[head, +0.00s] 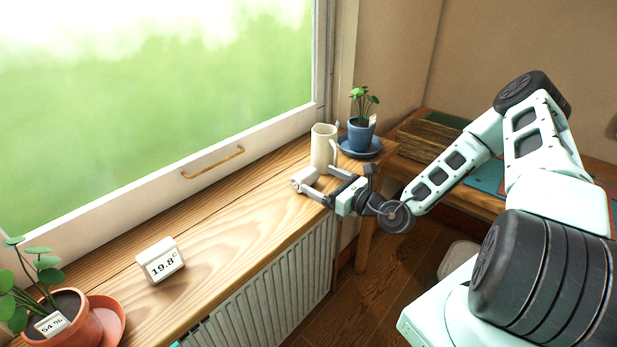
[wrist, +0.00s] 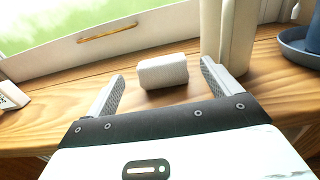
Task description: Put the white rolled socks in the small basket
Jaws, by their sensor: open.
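The white rolled socks (head: 304,176) lie on the wooden window sill as a small pale roll, close to the cream jug. In the wrist view the socks (wrist: 163,71) sit just ahead of and between the fingertips, with a gap to each finger. My gripper (head: 317,181) is open and empty, low over the sill, its fingers pointing at the socks; its fingers also show in the wrist view (wrist: 162,74).
The cream jug (head: 324,146) stands close behind the right finger. Beside it is a blue pot on a saucer (head: 361,146). A thermometer display (head: 160,260) and a terracotta plant pot (head: 77,320) stand further left. A brown layered or woven item (head: 424,137) sits on the bench at right.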

